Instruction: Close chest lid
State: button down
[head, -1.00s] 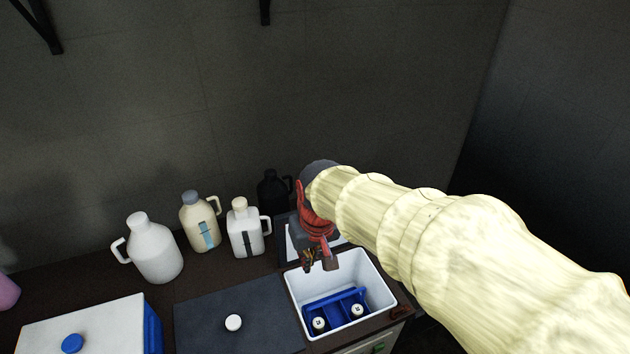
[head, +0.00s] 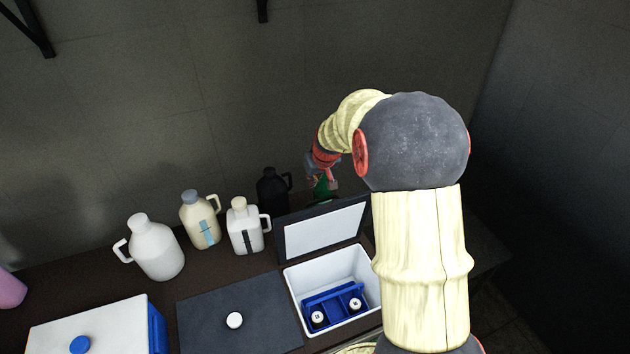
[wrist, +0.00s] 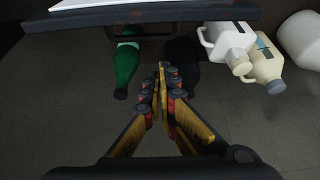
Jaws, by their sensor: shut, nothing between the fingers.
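The chest (head: 357,257) is an open white-lined box on the dark counter, with a blue rack (head: 335,306) holding white-capped items inside. Its lid (head: 318,232), dark-rimmed with a white inner face, stands raised and tilted back at the chest's rear edge. In the wrist view the lid edge (wrist: 140,17) crosses the top of the picture. My gripper (head: 326,184) is behind and above the raised lid, apart from it as far as I can tell. In the wrist view my gripper's fingers (wrist: 162,72) are together and empty.
A green bottle (wrist: 126,66) and a black jug (head: 272,190) stand behind the lid, close to my gripper. White and cream jugs (head: 201,220) stand to the left. A dark flat panel (head: 240,310) with a white knob lies left of the chest.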

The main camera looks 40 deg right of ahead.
notch_tip(320, 180, down, 7)
jog(key=shift+s+a+r, duration=0.15)
jog(key=shift+s+r, duration=0.05)
jog(key=shift+s, duration=0.25)
dwell(0.6)
